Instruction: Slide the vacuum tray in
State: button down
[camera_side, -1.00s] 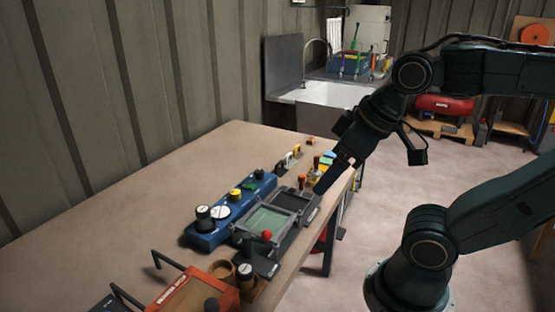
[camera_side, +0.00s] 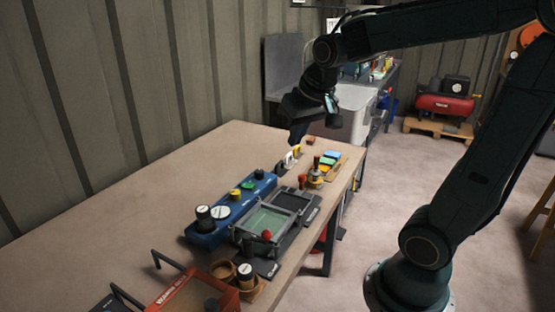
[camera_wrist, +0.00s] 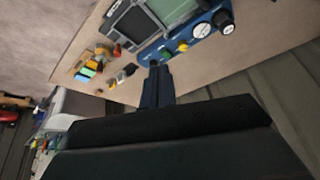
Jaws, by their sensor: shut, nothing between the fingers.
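A grey framed unit lies on the bench in the side view, with a green panel (camera_side: 266,221) at its near end and a dark tray-like section (camera_side: 289,201) at its far end. I cannot tell for sure which part is the vacuum tray. A red knob (camera_side: 267,234) stands at the near end. In the wrist view the dark section (camera_wrist: 130,26) and part of the green panel (camera_wrist: 172,10) show at the top. My gripper (camera_side: 298,136) is shut and empty, pointing down above the far part of the bench, apart from the unit. Its fingers show in the wrist view (camera_wrist: 155,72).
A blue console (camera_side: 232,208) with knobs runs along the unit's left side. Small clips (camera_side: 291,156), red-handled tools and coloured blocks (camera_side: 329,160) stand beyond the unit. An orange-red box (camera_side: 192,290) is at the near end. The bench's left part (camera_side: 130,220) is clear.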

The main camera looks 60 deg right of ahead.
jog(key=w+d+f+m+g, duration=0.1)
jog(key=w+d+f+m, duration=0.1)
jog(key=d+f, duration=0.2)
jog(key=w+d+f+m+h, duration=0.1)
jog(key=w+d+f+m, duration=0.1)
jog(key=d, duration=0.8)
jog(key=w+d+f+m+g, duration=0.1)
jog(key=w+d+f+m, duration=0.2)
jog(key=d+f, duration=0.3)
jog(key=shift+w+d+f+g+h, duration=0.25)
jog(key=shift+w+d+h, duration=0.2)
jog(key=shift+d, duration=0.65)
jog(key=shift+w, duration=0.1)
jog(key=x, duration=0.9)
jog(key=shift+f, duration=0.4)
jog(key=shift+s+a+f, duration=0.1)
jog(key=shift+s+a, duration=0.35)
jog(key=shift+a, duration=0.4)
jog(key=shift+s+a, duration=0.5)
jog(key=shift+a, duration=0.35)
jog(key=shift+a, duration=0.1)
jog(key=a, duration=1.3)
jog(key=shift+a, duration=0.15)
